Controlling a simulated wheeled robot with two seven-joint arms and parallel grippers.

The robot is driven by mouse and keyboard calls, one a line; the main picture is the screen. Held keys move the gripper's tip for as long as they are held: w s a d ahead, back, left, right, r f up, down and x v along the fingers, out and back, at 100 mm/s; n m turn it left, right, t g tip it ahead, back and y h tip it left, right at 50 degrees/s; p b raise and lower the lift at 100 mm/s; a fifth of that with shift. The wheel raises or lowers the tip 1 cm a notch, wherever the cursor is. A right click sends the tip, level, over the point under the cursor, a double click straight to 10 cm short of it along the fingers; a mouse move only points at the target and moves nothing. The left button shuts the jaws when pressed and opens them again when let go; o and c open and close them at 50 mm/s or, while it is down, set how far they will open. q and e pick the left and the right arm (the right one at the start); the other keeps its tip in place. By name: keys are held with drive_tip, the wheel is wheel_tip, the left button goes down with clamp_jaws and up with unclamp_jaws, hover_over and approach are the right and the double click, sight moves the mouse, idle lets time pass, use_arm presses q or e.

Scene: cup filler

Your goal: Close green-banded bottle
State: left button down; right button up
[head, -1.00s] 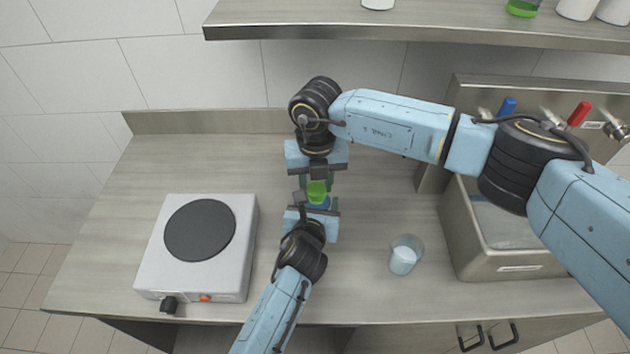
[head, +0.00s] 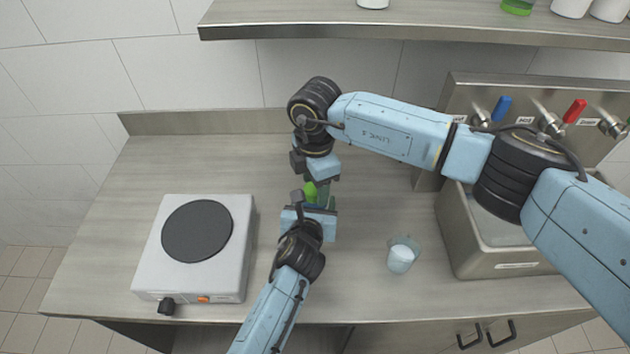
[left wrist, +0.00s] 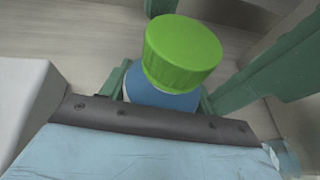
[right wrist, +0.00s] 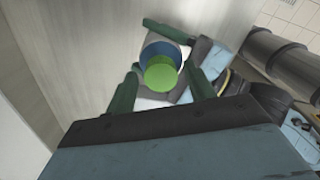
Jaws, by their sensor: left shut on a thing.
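A bottle with a green screw cap (head: 310,192) and a blue shoulder (left wrist: 160,97) stands upright near the counter's middle. Its lower body is hidden, and I cannot make out a green band. My left gripper (head: 313,207) is shut on the bottle from the front. The cap sits on top of the bottle and looks slightly tilted in the left wrist view (left wrist: 182,52). My right gripper (head: 318,188) is above and behind it. In the right wrist view its fingers stand open on either side of the cap (right wrist: 161,73), with small gaps.
A hot plate (head: 197,232) stands on the left of the counter. A glass with pale contents (head: 402,254) is to the right, near the sink (head: 480,240). A shelf (head: 420,28) with containers runs along the back.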

idle(0.3)
drive_tip(key=shift+r, duration=2.25)
drive_tip(key=shift+c, duration=1.1)
drive_tip(key=n, duration=0.3)
drive_tip(key=shift+a+r+n, duration=0.1)
drive_tip(key=shift+r+n, duration=0.15)
drive_tip(key=shift+n, duration=0.05)
drive_tip(key=n, duration=0.3)
drive_tip(key=r+n, duration=0.1)
drive_tip(key=n, duration=0.3)
drive_tip(key=shift+s+a, duration=0.1)
drive_tip(key=n, duration=0.5)
drive_tip(key=shift+r+n, duration=0.3)
drive_tip(key=shift+r, duration=0.1)
drive_tip(key=n, duration=0.6)
drive_tip(key=shift+r, duration=0.4)
